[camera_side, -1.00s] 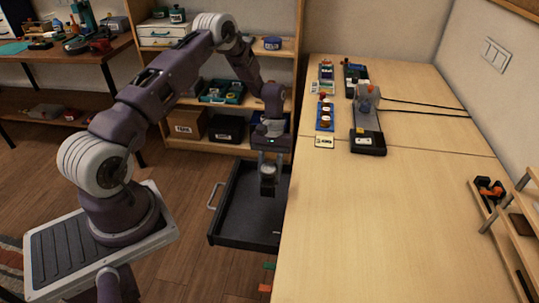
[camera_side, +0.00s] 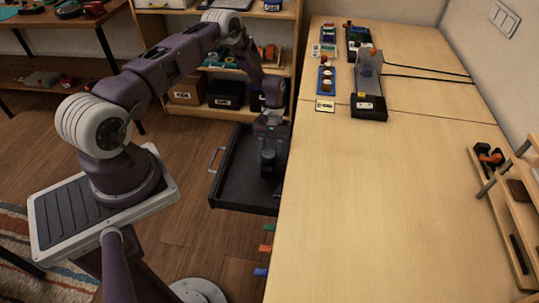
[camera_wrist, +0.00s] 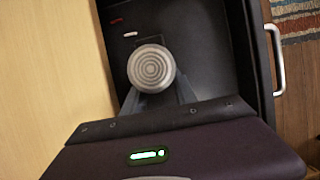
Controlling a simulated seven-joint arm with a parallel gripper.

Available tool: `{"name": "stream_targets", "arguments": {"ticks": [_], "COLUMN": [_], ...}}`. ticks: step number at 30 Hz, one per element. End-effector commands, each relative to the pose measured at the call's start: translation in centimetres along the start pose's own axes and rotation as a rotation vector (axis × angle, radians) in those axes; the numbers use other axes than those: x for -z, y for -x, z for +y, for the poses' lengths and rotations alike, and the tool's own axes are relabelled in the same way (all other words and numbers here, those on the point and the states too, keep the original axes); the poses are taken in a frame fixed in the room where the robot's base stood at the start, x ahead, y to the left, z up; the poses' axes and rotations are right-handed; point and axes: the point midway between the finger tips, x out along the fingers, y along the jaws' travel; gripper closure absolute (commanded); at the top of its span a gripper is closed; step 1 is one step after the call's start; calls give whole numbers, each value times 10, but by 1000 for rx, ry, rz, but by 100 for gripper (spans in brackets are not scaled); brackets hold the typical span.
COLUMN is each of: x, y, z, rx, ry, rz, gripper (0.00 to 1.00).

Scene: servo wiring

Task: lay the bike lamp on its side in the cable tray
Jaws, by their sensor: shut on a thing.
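The bike lamp (camera_side: 268,163) is a dark, short cylinder held in my gripper (camera_side: 268,149). In the wrist view its round pale lens with concentric rings (camera_wrist: 152,68) faces the camera, between the two grey fingers. The fingers are shut on it. In the side view the lamp looks upright, inside the outline of the black open drawer-like tray (camera_side: 231,184), near its right side by the table. I take this as the cable tray; it also shows in the wrist view (camera_wrist: 210,45). Whether the lamp's base touches the tray floor cannot be told.
The wooden table (camera_side: 390,210) edges the tray on the right. The tray has a light handle (camera_side: 214,160) on its left. Small red and white marks (camera_wrist: 122,28) show inside it. Several devices stand at the table's back. Shelves stand behind the tray.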

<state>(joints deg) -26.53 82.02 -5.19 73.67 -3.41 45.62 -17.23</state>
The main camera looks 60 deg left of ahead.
Motion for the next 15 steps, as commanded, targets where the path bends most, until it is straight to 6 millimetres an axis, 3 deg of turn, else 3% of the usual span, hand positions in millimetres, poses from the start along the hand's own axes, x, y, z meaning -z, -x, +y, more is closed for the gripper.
{"name": "stream_targets", "arguments": {"ticks": [15], "x": [1], "y": [-4], "z": [0], "rx": [0], "ry": [0], "rz": [-1], "gripper": [100]}}
